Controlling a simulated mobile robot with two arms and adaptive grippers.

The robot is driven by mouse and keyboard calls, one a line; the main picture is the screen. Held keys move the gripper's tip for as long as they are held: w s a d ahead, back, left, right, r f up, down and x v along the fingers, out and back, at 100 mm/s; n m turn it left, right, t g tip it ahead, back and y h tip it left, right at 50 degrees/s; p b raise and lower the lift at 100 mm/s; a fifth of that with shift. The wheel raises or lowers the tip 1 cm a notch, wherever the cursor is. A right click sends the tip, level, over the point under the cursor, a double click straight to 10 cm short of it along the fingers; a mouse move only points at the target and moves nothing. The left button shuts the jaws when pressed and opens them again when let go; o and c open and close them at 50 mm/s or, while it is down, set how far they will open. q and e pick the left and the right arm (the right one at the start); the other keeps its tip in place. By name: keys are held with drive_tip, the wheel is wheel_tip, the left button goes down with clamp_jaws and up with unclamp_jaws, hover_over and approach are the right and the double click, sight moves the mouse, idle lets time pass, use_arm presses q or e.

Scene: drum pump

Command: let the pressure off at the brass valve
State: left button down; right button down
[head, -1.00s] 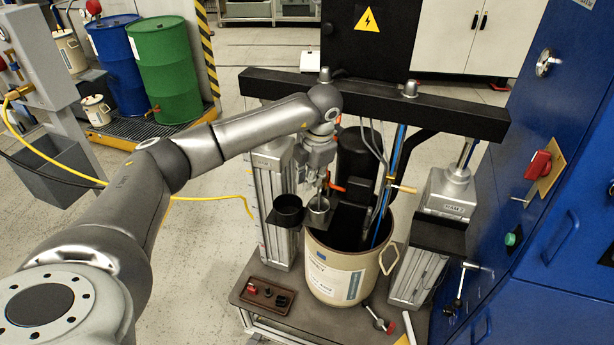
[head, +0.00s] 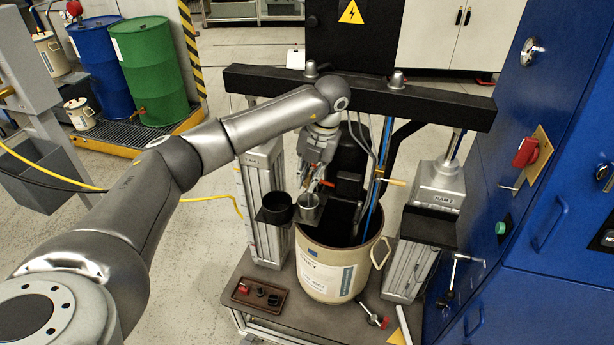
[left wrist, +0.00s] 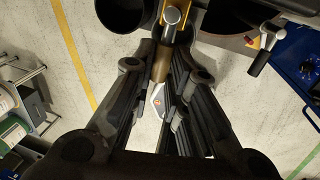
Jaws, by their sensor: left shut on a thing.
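My left gripper (head: 310,182) is just above a silver cup (head: 308,209) on a dark bracket, at the left of the drum's rim. In the left wrist view its fingers (left wrist: 166,62) are closed around a brass-coloured piece (left wrist: 161,66) with a grey round cap. I cannot tell for sure that this piece is the brass valve. A grey pointed part with a small red mark (left wrist: 158,100) shows between the fingers. A red-orange handle (head: 326,182) is beside the fingertips. A separate brass-coloured rod (head: 392,182) sticks out near the blue pipe. My right gripper is not in view.
A cream drum (head: 326,272) stands under the black crossbeam (head: 430,103) between two rams. A black cup (head: 277,207) sits beside the silver one. A tray with knobs (head: 258,294) lies at front left. A blue cabinet (head: 540,230) closes off the right.

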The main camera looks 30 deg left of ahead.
use_arm(q)
drive_tip(key=shift+r, duration=0.1)
idle(0.3)
drive_tip(key=c, duration=1.5)
unclamp_jaws()
drive_tip(key=shift+w, duration=0.1)
drive_tip(key=shift+o, duration=0.3)
wheel_tip(320, 180, up, 12)
drive_tip(key=d, duration=0.2)
drive_tip(key=shift+w+d, duration=0.15)
drive_tip(key=shift+w, duration=0.1)
drive_tip(key=shift+f, duration=0.2)
